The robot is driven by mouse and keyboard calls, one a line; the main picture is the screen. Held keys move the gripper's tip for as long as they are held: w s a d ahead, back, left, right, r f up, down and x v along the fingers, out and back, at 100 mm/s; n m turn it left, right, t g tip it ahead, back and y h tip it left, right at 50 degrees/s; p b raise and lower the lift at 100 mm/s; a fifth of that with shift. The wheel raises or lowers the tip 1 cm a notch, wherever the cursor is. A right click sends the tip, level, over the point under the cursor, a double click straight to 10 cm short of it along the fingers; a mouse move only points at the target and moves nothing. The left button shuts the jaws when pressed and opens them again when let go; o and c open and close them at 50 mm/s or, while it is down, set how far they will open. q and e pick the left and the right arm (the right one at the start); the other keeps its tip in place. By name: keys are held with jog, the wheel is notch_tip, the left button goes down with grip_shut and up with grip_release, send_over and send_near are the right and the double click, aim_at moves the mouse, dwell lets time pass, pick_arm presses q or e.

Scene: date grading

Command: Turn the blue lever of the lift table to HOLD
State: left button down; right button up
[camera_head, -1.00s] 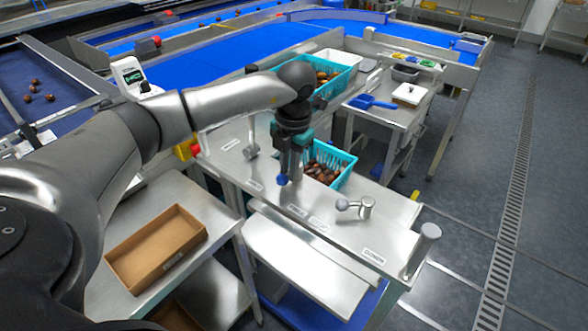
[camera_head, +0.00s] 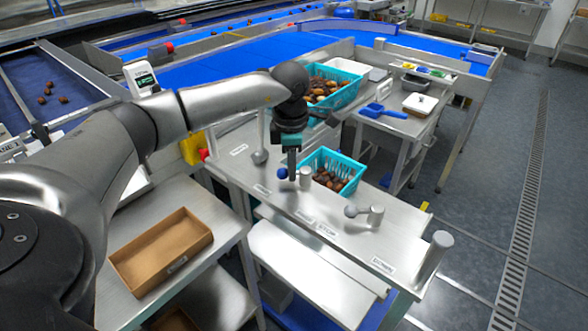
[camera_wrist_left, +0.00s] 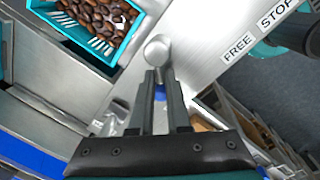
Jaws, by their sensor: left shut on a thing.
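The blue lever (camera_head: 282,174) of the lift table shows as a blue knob at my left gripper's fingertips. Its silver pivot post (camera_head: 305,178) stands just to the right. My left gripper (camera_head: 291,170) points down and is shut on the lever. In the left wrist view, the blue knob (camera_wrist_left: 160,93) shows between the two fingers, with the post's round top (camera_wrist_left: 157,49) beyond them. My right gripper is out of view.
A grey lever (camera_head: 352,211) stands to the right, and another grey lever (camera_head: 260,156) to the left. A turquoise basket of dates (camera_head: 326,158) sits right behind the blue lever. A brown box (camera_head: 160,250) lies on the near left table. The wrist view shows FREE and STOP labels.

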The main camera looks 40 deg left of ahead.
aim_at(286, 175)
pick_arm(q)
jog(key=shift+s+a+f+m, duration=0.1)
jog(key=shift+a+m, duration=0.05)
jog(key=shift+a, duration=0.25)
jog(key=shift+s+a+f+m, duration=0.1)
jog(key=shift+a+m, duration=0.05)
jog(key=shift+a, duration=0.2)
jog(key=c, duration=1)
grip_release()
jog(key=shift+a, duration=0.1)
jog(key=o, duration=0.3)
jog(key=shift+s+a+r, duration=0.1)
jog(key=shift+a, duration=0.05)
jog(key=shift+w+d+r, duration=0.1)
jog(key=shift+w+d, duration=0.1)
jog(key=shift+d, duration=0.1)
jog(key=r, duration=0.5)
jog(key=s+r, duration=0.1)
jog(key=r, duration=0.4)
jog(key=d+r+p, duration=0.1)
jog(key=r, duration=0.4)
jog(key=shift+s, duration=0.15)
